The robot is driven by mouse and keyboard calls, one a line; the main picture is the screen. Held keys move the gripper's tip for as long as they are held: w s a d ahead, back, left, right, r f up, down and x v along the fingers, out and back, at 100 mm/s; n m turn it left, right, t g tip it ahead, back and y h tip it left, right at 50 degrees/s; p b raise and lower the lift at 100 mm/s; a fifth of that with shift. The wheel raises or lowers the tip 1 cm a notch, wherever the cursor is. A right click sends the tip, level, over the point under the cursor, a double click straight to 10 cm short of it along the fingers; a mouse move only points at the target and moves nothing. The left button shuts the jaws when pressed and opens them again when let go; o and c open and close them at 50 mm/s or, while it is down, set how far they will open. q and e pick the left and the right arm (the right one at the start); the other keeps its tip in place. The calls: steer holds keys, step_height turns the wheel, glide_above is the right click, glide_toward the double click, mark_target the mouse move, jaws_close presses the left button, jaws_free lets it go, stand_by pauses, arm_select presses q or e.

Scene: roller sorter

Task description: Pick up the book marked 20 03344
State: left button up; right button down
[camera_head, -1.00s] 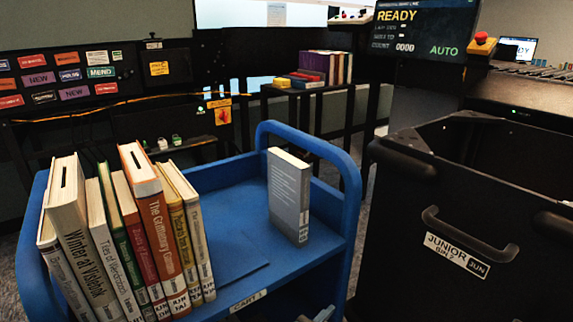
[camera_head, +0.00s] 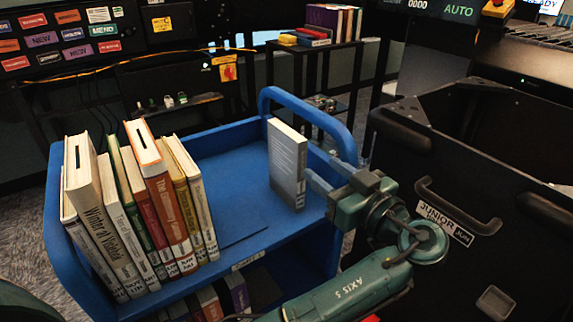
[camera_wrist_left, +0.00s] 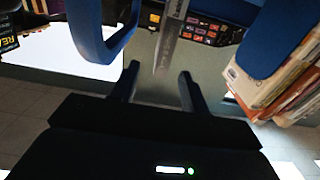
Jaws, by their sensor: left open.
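A grey book (camera_head: 288,166) stands upright and alone on the right side of the blue cart's top shelf (camera_head: 238,170). Its spine label is too small to read, so I cannot confirm the number 20 03344. My left gripper (camera_head: 318,184) is open and level beside the book's right side, its fingers pointing at it. In the left wrist view, the thin edge of the book (camera_wrist_left: 167,42) shows ahead, between the lines of the two open fingers (camera_wrist_left: 158,72). It looks just beyond the tips; contact cannot be told. My right gripper is not in view.
A row of leaning books (camera_head: 140,205) fills the cart's left side; bare shelf lies between. The cart's blue handle (camera_head: 315,108) rises behind the grey book. A black JUNIOR bin (camera_head: 470,170) stands close on the right. More books (camera_head: 225,298) sit on the lower shelf.

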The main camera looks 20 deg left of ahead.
mark_target(303, 159)
arm_select(q)
steer(key=x, duration=0.3)
steer(key=shift+w+a, duration=0.2)
steer(key=shift+a, duration=0.05)
steer(key=shift+s+a+f+x, duration=0.1)
steer(key=shift+x, duration=0.8)
steer(key=shift+s+a+f+x, duration=0.1)
steer(key=shift+x, duration=0.8)
steer(key=shift+s+f+x, duration=0.1)
steer(key=shift+x, duration=0.8)
steer(key=shift+c, duration=0.2)
steer(key=shift+r, duration=0.1)
jaws_close()
